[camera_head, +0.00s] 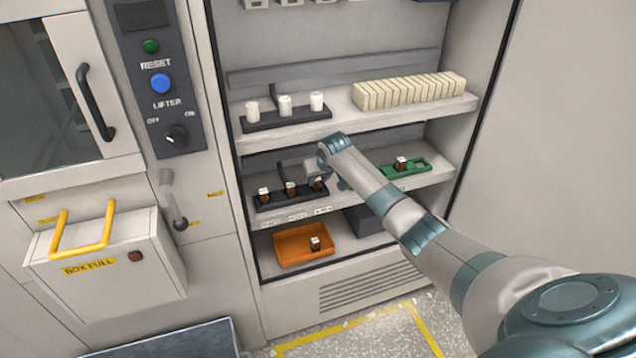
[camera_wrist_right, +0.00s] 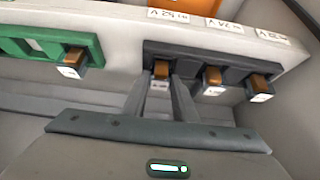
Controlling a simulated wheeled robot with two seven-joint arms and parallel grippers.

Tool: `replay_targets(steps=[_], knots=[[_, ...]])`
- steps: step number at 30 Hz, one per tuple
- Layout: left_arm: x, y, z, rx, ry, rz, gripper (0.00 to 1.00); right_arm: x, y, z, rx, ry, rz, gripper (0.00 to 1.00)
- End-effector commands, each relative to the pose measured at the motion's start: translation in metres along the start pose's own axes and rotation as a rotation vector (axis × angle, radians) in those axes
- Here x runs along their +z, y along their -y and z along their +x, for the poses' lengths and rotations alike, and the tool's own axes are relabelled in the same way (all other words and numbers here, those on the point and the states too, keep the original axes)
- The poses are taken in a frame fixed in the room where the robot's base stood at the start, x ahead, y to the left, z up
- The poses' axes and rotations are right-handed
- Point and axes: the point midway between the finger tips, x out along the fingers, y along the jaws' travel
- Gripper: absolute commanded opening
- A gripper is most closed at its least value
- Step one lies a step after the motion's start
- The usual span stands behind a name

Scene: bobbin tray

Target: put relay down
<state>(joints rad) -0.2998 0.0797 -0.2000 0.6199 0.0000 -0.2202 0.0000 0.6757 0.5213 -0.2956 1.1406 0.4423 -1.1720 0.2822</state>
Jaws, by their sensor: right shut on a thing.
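The black rack (camera_head: 278,202) on the middle shelf bears three small brown-and-white relays. My right gripper (camera_wrist_right: 160,82) is shut on the relay (camera_wrist_right: 161,70) at the end of the rack nearest the green tray. That relay (camera_head: 318,184) is the rightmost one in the head view, partly hidden by my gripper. It appears at the rack's slot, level with its neighbours; whether it is fully seated cannot be told. The other two relays (camera_head: 264,194) (camera_head: 291,188) stand upright in the rack. My left gripper is out of view.
A green tray (camera_head: 425,160) with one relay (camera_head: 401,164) lies right of the rack. An orange bin (camera_head: 285,258) below holds another relay (camera_head: 315,243). The upper shelf (camera_head: 345,122) overhangs, bearing white bobbins (camera_head: 285,106) and cream blocks (camera_head: 408,90). Labels (camera_head: 297,216) line the shelf edge.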

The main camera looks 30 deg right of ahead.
Motion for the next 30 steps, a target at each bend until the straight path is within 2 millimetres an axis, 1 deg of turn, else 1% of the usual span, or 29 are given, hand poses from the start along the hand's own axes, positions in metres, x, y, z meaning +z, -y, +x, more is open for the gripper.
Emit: replay_targets(steps=[6,11,12,13,14,24,30], knots=[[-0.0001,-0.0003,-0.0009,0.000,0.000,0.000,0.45,-0.0009,0.0000,-0.0010,0.000,-0.001,0.000,0.03],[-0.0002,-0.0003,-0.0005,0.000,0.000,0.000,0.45,0.0011,0.0000,0.0019,0.000,0.000,0.000,0.03],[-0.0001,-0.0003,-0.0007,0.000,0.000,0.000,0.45,0.0010,0.0000,0.0018,0.000,0.000,0.000,0.33],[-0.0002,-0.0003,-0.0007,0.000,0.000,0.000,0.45,0.0010,0.0000,0.0017,0.000,0.000,0.000,0.40],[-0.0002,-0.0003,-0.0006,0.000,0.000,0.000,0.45,0.0010,0.0000,0.0017,0.000,0.000,0.000,0.45],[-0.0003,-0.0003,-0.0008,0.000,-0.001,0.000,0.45,0.0004,-0.0001,0.0009,0.000,0.000,0.000,0.45],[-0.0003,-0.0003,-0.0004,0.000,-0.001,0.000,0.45,-0.0013,-0.0003,-0.0067,-0.001,-0.002,0.000,0.45]])
